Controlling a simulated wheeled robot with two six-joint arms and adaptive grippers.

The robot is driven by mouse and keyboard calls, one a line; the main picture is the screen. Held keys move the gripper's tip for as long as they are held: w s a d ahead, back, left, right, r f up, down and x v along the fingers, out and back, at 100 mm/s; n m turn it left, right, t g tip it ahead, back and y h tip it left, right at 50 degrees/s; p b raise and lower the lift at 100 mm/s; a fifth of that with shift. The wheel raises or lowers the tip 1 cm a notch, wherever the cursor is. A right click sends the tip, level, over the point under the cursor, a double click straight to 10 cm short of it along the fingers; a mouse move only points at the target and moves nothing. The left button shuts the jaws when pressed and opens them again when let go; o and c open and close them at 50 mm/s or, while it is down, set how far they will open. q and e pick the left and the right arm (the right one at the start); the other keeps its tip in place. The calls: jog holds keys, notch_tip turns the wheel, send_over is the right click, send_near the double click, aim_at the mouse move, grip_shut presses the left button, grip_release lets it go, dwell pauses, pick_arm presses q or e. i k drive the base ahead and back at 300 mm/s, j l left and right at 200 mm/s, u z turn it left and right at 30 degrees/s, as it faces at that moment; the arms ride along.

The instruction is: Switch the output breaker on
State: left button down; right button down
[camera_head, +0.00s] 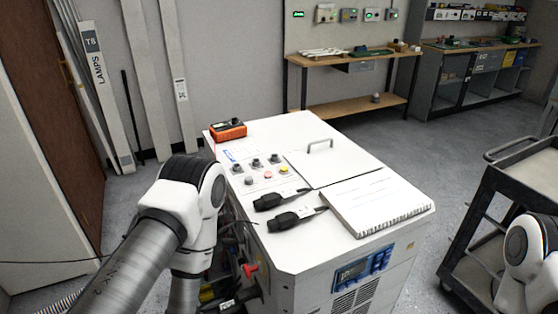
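The white cabinet (300,240) stands in the middle, with controls on its top and sides. No part is clearly readable as the output breaker. A red handle or knob (249,269) shows on its left side, among dark cables and fittings partly hidden by my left arm. A blue panel with a small display (362,269) is on its front face. Round black, grey, red and yellow controls sit on the top at left. My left arm reaches down beside the cabinet's left side; I cannot make out its gripper. My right arm is at the lower right edge, its gripper out of frame.
On the cabinet top lie an orange meter (228,131), two black cable connectors (283,221), a spiral notebook (375,202) and a handled lid (333,163). A dark cart (510,175) stands at right. Workbenches (350,62) stand behind; boards (150,80) lean against the wall.

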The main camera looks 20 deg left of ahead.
aim_at(225, 229)
jog(key=u, duration=0.9)
jog(key=j, duration=0.1)
